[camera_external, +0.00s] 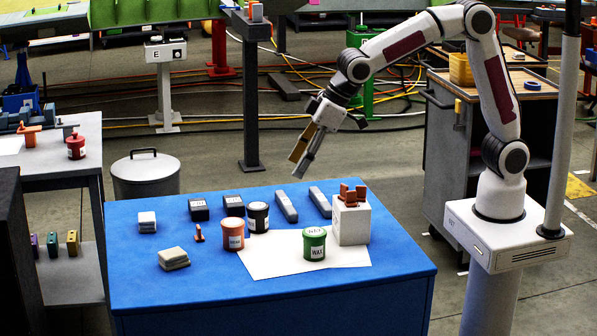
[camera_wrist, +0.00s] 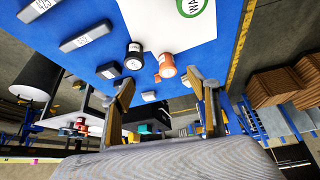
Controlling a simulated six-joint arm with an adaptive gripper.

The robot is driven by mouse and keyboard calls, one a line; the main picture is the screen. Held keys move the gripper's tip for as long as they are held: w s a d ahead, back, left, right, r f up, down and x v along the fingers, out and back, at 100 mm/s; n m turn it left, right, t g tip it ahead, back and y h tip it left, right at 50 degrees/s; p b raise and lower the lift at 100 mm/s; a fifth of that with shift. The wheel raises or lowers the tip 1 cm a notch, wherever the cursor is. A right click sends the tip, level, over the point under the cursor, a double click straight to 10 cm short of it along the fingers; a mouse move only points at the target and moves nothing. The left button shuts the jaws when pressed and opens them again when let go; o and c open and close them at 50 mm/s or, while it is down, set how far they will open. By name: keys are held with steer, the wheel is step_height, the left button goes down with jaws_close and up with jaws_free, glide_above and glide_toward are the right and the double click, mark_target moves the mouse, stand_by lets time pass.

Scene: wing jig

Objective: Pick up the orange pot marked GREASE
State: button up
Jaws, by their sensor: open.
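The orange pot (camera_external: 233,235) stands upright on the blue table, left of centre, with a white label too small to read surely. A black pot (camera_external: 258,217) stands close beside it, behind and to the right. A green pot marked WAX (camera_external: 314,243) stands on the white sheet. My gripper (camera_external: 302,156) is open and empty, in the air above the table's far side, well away from the orange pot. In the wrist view the orange pot (camera_wrist: 167,68) appears between the two fingers (camera_wrist: 161,78) but farther off, with the black pot (camera_wrist: 134,56) beside it.
A white block (camera_external: 350,223) with orange-brown parts on top stands right of the green pot. Dark bars (camera_external: 286,207) and dark boxes (camera_external: 198,210) lie along the back. Pale stacked pads (camera_external: 174,258) lie at left. The table's front strip is clear.

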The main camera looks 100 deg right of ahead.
glide_toward(233, 232)
steer(key=d+f, duration=0.2)
steer(key=f, duration=0.1)
steer(key=shift+s+d, duration=0.2)
steer(key=shift+d, duration=0.1)
steer(key=shift+w+f, duration=0.25)
steer(key=shift+f, duration=0.15)
steer(key=shift+x, duration=1.15)
steer(key=shift+w, duration=0.15)
steer(key=shift+x, duration=2.55)
steer(key=shift+w+d, duration=0.1)
steer(key=shift+w, duration=0.1)
steer(key=c, duration=1.3)
